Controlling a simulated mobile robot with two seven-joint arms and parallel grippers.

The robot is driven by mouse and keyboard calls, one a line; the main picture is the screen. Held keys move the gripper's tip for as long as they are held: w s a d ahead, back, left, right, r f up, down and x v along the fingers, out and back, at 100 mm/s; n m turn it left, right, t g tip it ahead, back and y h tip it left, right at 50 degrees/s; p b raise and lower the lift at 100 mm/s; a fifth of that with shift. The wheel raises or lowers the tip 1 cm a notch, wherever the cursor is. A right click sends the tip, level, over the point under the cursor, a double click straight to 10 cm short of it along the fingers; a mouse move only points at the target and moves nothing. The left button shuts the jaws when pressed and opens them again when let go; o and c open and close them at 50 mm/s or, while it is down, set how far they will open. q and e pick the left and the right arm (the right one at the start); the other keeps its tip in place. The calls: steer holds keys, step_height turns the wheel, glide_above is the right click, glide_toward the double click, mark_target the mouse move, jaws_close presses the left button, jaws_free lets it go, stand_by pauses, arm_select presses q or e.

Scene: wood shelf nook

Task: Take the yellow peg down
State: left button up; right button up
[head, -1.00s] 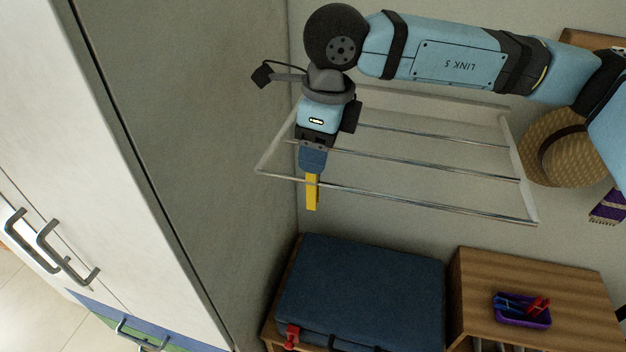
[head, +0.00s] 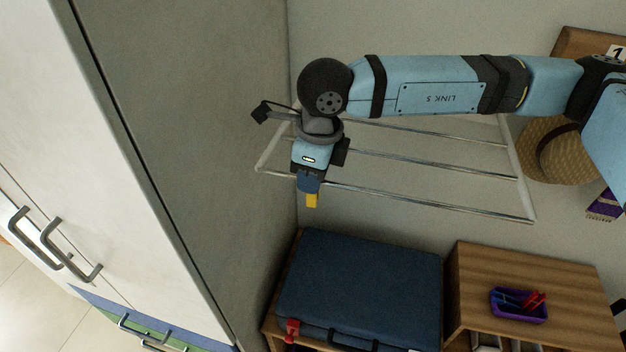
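The yellow peg (head: 312,201) is at the front rod of the wire wall rack (head: 440,205), near its left end. Only its short lower end shows below my gripper; its upper part is hidden. My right gripper (head: 311,191) points down from above with its dark blue fingers over the peg at the front rod. The fingers overlap the peg in this view, but I cannot tell whether they are open or shut on it. My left gripper is not in view.
A tall grey-sided cabinet (head: 185,160) stands close on the left. Below the rack lie a blue suitcase (head: 360,285) and a wooden shelf unit (head: 480,270) with a purple tray (head: 520,314). A straw hat (head: 560,150) hangs at the right.

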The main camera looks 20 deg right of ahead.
steer(key=shift+c, duration=1.2)
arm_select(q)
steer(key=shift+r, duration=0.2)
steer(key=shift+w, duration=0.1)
arm_select(e)
steer(key=shift+r, duration=0.1)
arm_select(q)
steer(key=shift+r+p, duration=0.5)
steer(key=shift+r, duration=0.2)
arm_select(e)
step_height(320, 180, up, 26)
steer(key=shift+f, duration=0.1)
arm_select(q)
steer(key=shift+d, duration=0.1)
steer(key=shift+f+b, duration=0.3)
arm_select(e)
steer(key=shift+s+a, duration=0.6)
steer(key=shift+s, duration=0.25)
